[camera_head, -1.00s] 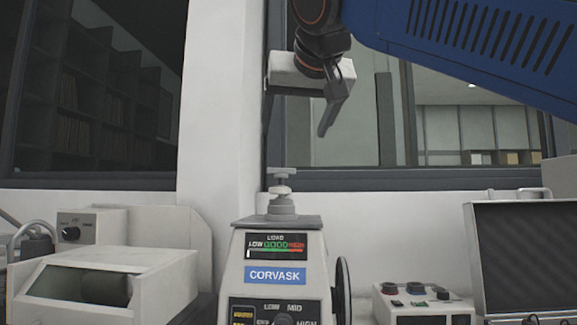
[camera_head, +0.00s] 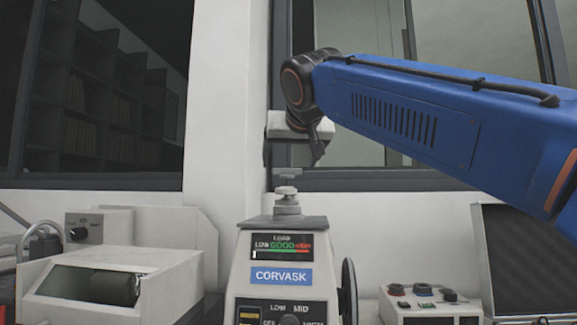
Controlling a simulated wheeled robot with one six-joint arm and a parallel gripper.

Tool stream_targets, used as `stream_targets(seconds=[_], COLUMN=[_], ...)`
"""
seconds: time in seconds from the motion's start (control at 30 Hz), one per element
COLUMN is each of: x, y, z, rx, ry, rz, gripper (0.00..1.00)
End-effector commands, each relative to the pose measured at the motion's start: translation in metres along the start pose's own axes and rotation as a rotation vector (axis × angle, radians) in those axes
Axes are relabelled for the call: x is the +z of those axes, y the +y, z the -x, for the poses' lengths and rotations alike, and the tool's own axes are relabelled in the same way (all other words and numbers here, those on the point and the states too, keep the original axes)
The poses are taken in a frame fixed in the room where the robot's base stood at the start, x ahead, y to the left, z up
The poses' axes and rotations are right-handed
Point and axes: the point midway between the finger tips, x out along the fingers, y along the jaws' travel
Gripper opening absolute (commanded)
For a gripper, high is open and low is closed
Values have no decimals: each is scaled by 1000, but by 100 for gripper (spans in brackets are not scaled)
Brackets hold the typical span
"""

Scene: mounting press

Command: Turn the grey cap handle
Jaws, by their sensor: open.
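The grey cap handle (camera_head: 287,190) stands upright on the flat top of the mounting press (camera_head: 281,270), with a small crossbar above a pale collar and a round grey base. The press has a blue CORVASK label and a load gauge on its front.
A black handwheel (camera_head: 348,291) is on the press's right side. A pale machine with a window (camera_head: 115,280) stands at left, a control box with buttons (camera_head: 428,303) at right, and a dark-screened case (camera_head: 520,260) beyond it. A wall pillar and windows are behind.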

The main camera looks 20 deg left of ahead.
Motion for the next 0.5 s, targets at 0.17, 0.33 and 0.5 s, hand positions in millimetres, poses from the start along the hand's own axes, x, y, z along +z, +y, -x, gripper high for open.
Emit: stream_targets(seconds=[0.17,0.33,0.5], x=[0,0,0], y=[0,0,0], z=[-22,-32,-33], rx=[1,0,0], ry=[-1,-1,0], rz=[-1,0,0], gripper=[80,80,80])
